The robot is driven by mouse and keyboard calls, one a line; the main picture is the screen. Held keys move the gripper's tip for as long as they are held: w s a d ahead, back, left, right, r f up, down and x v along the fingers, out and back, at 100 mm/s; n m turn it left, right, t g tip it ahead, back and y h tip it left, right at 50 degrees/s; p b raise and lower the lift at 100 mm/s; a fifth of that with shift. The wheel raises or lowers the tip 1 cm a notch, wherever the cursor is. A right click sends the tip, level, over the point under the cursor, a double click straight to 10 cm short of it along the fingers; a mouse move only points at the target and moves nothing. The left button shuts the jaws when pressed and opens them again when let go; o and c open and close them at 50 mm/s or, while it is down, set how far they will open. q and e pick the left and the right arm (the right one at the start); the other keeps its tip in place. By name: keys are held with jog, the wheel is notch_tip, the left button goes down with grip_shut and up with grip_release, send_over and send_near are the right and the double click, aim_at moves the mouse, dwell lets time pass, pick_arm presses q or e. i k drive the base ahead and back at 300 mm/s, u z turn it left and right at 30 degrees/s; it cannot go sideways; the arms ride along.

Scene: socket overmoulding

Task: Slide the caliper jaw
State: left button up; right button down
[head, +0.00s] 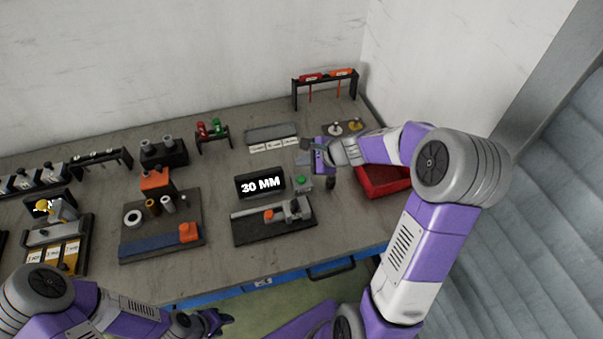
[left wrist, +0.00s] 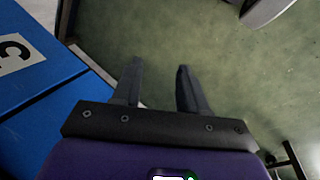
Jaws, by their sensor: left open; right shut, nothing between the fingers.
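The caliper (head: 270,213) lies on a dark base board (head: 275,232), with a long grey bar, an orange block (head: 268,215) on it and a grey jaw part (head: 293,208) towards its right end. Behind it stands a black display (head: 260,184) reading "30 MM". My right gripper (head: 331,181) is shut and empty, behind and right of the caliper, apart from it; its fingers are small and partly hidden. My left gripper (head: 217,321) is low, in front of the table; in the left wrist view it (left wrist: 157,75) is open and empty above the green floor.
A grey box with a green button (head: 301,180) stands right of the display. A red tray (head: 385,183) lies behind my right forearm. A board with rings and cylinders (head: 160,246) stands left of the caliper. Blue drawers (head: 255,284) run under the table's front edge.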

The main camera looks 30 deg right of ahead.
aim_at(269, 217)
jog(key=k, duration=1)
